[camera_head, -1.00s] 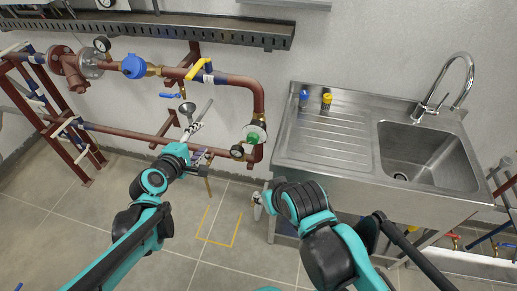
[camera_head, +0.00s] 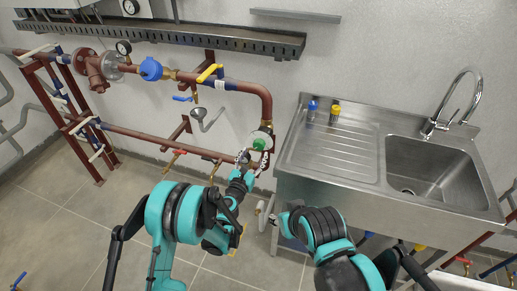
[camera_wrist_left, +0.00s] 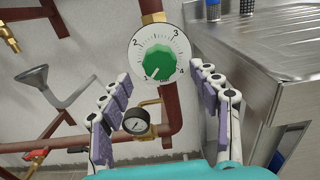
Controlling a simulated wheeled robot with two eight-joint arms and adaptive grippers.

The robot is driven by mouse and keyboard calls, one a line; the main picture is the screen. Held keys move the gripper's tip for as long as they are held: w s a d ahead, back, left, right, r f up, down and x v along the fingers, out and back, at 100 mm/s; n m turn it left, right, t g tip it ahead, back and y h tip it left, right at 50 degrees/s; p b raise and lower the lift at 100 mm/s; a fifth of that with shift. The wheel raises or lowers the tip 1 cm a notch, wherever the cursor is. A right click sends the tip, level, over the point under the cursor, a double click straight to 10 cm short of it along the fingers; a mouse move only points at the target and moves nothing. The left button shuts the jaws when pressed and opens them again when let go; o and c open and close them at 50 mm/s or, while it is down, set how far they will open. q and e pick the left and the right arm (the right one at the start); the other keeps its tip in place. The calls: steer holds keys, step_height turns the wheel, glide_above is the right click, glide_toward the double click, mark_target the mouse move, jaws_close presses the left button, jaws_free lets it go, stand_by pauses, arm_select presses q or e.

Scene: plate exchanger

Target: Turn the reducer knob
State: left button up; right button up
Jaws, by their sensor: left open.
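The reducer knob (camera_head: 260,143) is green and sits on a white dial at the lower end of the red-brown pipe, left of the sink. In the left wrist view the knob (camera_wrist_left: 160,62) faces the camera, on a dial numbered 1 to 4, with its white pointer at the lower left near 1. My left gripper (camera_head: 252,160) is open just below the knob in the head view. In the left wrist view its two fingers (camera_wrist_left: 165,90) stand either side of the dial, apart from the knob. My right gripper (camera_head: 283,218) is low, before the sink's left side; its fingers are unclear.
A pressure gauge (camera_wrist_left: 136,120) on a brass fitting sits just below the dial, between the fingers. The steel sink (camera_head: 350,180) is close on the right. A grey funnel (camera_head: 205,118) and a yellow-handled valve (camera_head: 210,72) are to the left.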

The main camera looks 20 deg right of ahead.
mark_target(258, 147)
arm_select(q)
steer(key=b+x, duration=0.1)
steer(key=x, duration=0.3)
steer(key=shift+w+d, duration=0.25)
steer(key=shift+w, duration=0.1)
steer(key=c, duration=1.1)
steer(key=shift+c, duration=0.2)
steer(key=shift+m, duration=0.3)
steer(key=m, duration=0.3)
steer(key=shift+m, duration=0.3)
steer(key=m, duration=0.4)
steer(key=shift+m, duration=0.3)
steer(key=m, duration=0.4)
steer(key=shift+m, duration=2.5)
